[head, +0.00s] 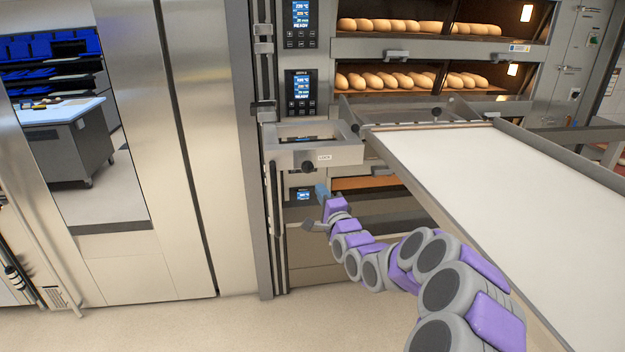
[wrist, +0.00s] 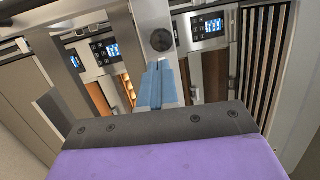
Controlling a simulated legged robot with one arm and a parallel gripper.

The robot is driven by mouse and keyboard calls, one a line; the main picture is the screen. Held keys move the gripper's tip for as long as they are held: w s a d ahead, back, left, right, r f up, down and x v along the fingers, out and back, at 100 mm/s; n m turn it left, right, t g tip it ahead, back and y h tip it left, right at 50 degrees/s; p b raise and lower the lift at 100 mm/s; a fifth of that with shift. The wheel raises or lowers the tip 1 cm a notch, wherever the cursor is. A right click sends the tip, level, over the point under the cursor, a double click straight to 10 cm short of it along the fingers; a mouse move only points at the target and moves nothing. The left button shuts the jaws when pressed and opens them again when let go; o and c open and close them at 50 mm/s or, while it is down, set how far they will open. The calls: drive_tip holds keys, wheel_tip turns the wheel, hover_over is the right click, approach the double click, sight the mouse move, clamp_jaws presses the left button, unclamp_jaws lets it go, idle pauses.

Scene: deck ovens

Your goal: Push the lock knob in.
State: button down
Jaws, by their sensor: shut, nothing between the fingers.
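The lock knob (head: 308,166) is a round black knob on the front of a grey metal bracket (head: 345,155), beside a small white label. In the wrist view the knob (wrist: 161,40) shows just beyond my fingertips, near the top middle. My gripper (head: 321,190) has blue fingers pressed together with nothing between them. In the head view it is below and slightly right of the knob. A gap shows between fingertips and knob in both views. How far the knob stands out cannot be told.
A long white loading belt (head: 510,165) in a metal frame stretches to the right of the bracket. Deck ovens with bread loaves (head: 390,80) stand behind it. Control panels (head: 301,92) are above the bracket. A vertical handle bar (head: 275,200) is at the left. Floor is clear at front left.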

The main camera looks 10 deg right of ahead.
sight(310, 171)
drive_tip(key=x, duration=0.6)
drive_tip(key=shift+w+a+b, duration=0.25)
drive_tip(key=shift+a+b, duration=0.15)
drive_tip(key=shift+w+d+r, duration=0.1)
drive_tip(key=shift+w+r, duration=0.05)
drive_tip(key=shift+w, duration=0.05)
drive_tip(key=shift+d, duration=0.25)
drive_tip(key=shift+w, duration=0.1)
